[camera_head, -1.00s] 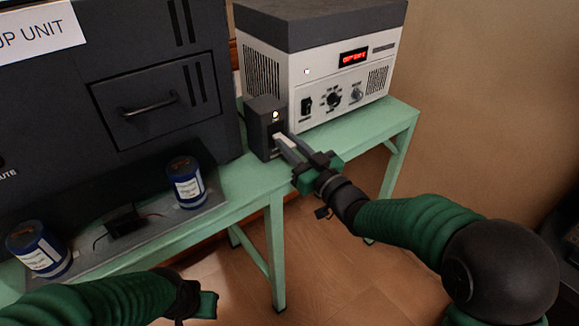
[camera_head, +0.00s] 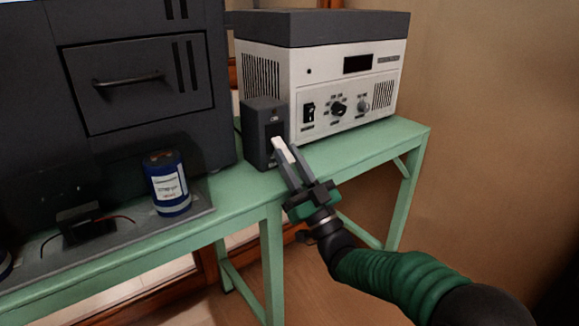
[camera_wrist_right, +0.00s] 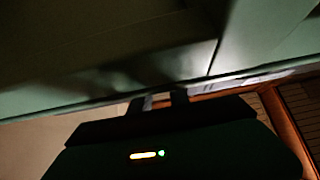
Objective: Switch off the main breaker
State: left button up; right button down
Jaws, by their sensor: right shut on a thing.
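The main breaker is a small dark grey box (camera_head: 259,152) on the green table, left of the white unit. Its indicator light is dark. My right gripper (camera_head: 284,147) is at the box's front face, its fingertips shut on the breaker's switch lever, which they largely hide. The lever's exact position cannot be made out. The right wrist view is very dark and does not show the lever clearly. My left gripper is not in view.
A white unit with a grey top (camera_head: 340,85) stands right of the breaker, its display dark. A large dark cabinet (camera_head: 140,90) stands left. A blue can (camera_head: 168,185) sits on a grey tray (camera_head: 120,250). The table's front edge lies under my right arm.

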dwell(0.3)
jog(key=c, duration=1.2)
grip_release()
jog(key=shift+c, duration=0.2)
jog(key=shift+f, duration=0.1)
jog(key=shift+s+d+f, duration=0.2)
jog(key=shift+s+d, duration=0.05)
jog(key=p+v, duration=0.3)
jog(key=v, duration=1.3)
jog(key=shift+w+f, duration=0.1)
